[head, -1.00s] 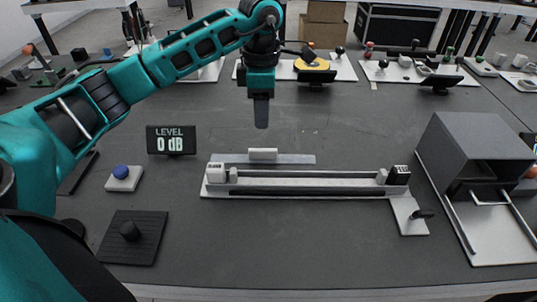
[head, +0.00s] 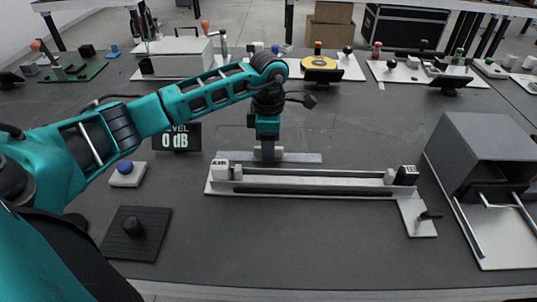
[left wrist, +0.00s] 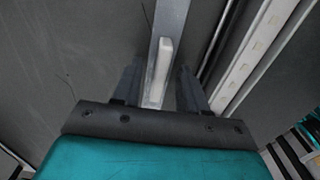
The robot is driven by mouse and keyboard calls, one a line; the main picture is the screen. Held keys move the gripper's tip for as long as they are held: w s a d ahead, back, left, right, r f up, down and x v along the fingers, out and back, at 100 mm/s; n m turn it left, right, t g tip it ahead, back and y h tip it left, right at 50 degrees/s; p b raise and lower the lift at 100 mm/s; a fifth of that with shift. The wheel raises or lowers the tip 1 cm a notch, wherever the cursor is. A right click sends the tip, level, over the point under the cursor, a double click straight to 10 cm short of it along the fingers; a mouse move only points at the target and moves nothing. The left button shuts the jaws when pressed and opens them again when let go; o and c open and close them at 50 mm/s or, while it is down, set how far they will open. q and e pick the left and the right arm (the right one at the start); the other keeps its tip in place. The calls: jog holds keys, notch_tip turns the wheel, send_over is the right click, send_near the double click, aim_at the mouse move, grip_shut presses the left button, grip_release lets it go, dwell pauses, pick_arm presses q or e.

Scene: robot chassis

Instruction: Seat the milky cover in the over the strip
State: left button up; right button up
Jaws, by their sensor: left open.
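The milky cover (head: 307,158) is a long, thin, pale grey strip with a white block handle (left wrist: 161,65) at its middle. It lies on the table just behind the light-strip fixture (head: 222,188), roughly parallel to it. The strip (left wrist: 262,40) runs along the fixture between two end blocks. My left gripper (head: 268,155) points straight down over the cover's handle and hides most of it in the head view. In the left wrist view its open fingers (left wrist: 160,82) stand on either side of the handle, with gaps visible. My right gripper is not in view.
A level display (head: 177,137) reading 0 dB stands behind a blue button (head: 125,167) at left. A black pad with a knob (head: 136,235) lies front left. A grey hooded box (head: 490,150) stands at right. The table in front of the fixture is clear.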

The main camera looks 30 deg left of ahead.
pick_arm(q)
grip_shut()
jog(key=shift+r, duration=0.15)
dwell(0.4)
